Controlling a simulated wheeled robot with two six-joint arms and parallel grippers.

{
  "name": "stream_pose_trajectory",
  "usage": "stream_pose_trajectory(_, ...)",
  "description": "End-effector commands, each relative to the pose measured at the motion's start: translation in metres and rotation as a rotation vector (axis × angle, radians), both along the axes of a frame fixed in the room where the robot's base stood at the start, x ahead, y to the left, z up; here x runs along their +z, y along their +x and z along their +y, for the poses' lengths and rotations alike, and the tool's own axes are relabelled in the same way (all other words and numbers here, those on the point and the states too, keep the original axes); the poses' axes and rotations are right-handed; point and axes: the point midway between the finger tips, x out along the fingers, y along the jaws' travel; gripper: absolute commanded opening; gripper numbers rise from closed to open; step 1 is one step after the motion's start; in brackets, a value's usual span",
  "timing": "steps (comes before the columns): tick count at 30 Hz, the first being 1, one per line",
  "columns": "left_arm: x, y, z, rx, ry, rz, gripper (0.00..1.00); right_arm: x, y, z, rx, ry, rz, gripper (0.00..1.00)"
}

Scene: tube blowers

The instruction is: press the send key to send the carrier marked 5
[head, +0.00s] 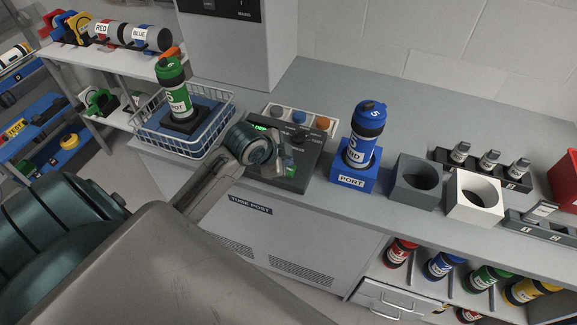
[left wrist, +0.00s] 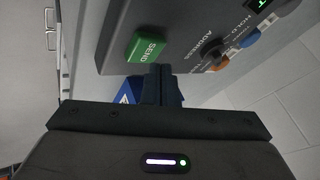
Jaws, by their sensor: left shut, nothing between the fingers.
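The blue carrier (head: 363,135) stands upright in the blue block marked PORT (head: 352,179); its cap mark looks like a 5. A green carrier (head: 174,88) stands in the wire basket (head: 150,141). The control panel (head: 312,149) lies between them on the counter. My left gripper (head: 284,167) is over the panel's front part, shut and empty. In the left wrist view the green SEND key (left wrist: 144,50) stands out from the panel, and the shut fingertips (left wrist: 160,75) are close beside it; contact cannot be told. My right gripper is not in view.
A dark grey block (head: 417,203) and a white block (head: 474,214), both with round holes, stand right of the port. A rack of small metal pieces (head: 489,168) is behind them. Several carriers lie on the shelf below.

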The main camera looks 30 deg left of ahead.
Motion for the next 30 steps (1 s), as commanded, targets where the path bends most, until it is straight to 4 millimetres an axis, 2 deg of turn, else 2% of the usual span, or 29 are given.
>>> stream_pose_trajectory(9,-0.008,0.0,0.0,-0.001,-0.001,0.0,0.0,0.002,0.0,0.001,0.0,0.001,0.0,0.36)
stream_pose_trajectory(30,-0.013,0.0,0.0,0.0,-0.001,0.001,0.0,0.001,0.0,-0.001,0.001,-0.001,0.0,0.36)
